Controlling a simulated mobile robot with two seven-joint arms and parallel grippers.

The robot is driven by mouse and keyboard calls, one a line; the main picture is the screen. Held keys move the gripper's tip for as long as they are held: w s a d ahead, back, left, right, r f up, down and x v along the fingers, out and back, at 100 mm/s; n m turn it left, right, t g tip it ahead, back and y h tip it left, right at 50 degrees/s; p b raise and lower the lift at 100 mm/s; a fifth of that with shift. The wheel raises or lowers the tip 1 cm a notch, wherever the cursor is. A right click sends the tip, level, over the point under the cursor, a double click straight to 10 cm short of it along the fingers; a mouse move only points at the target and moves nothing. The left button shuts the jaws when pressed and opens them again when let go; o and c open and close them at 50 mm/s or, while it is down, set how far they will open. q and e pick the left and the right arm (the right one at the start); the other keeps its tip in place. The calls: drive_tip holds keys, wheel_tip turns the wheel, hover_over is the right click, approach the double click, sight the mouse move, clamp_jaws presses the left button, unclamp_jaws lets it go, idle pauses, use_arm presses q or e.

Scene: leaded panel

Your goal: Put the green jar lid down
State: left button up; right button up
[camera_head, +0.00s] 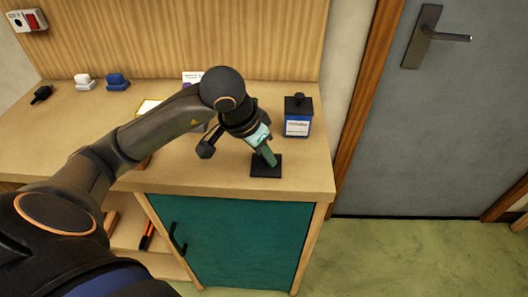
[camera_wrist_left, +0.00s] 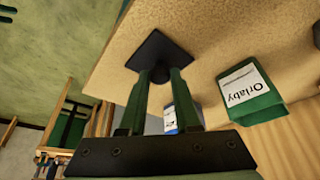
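The green jar lid, a flat black square (camera_head: 259,171) with a small knob, is at the counter's front right in the head view. In the left wrist view the lid (camera_wrist_left: 157,48) is just beyond my fingertips. My left gripper (camera_head: 268,157) points down at it, its two green fingers (camera_wrist_left: 161,75) on either side of the knob and apparently touching it. The lid looks flat on the counter or very close to it; I cannot tell which. The green jar (camera_wrist_left: 252,97), labelled "Orlaby", shows in the left wrist view; my arm mostly hides it in the head view. My right gripper is not in view.
A blue jar (camera_head: 297,122) with a black knobbed lid stands behind and right of the lid. A white block (camera_head: 84,82), a blue block (camera_head: 117,80) and a black item (camera_head: 41,94) are at the back left. The counter's front edge is close to the lid.

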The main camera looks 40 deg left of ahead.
use_arm(q)
drive_tip(key=o, duration=0.4)
drive_tip(key=shift+r+p, duration=0.2)
drive_tip(key=shift+p, duration=0.1)
drive_tip(key=v, duration=1.2)
drive_tip(key=shift+p, duration=0.3)
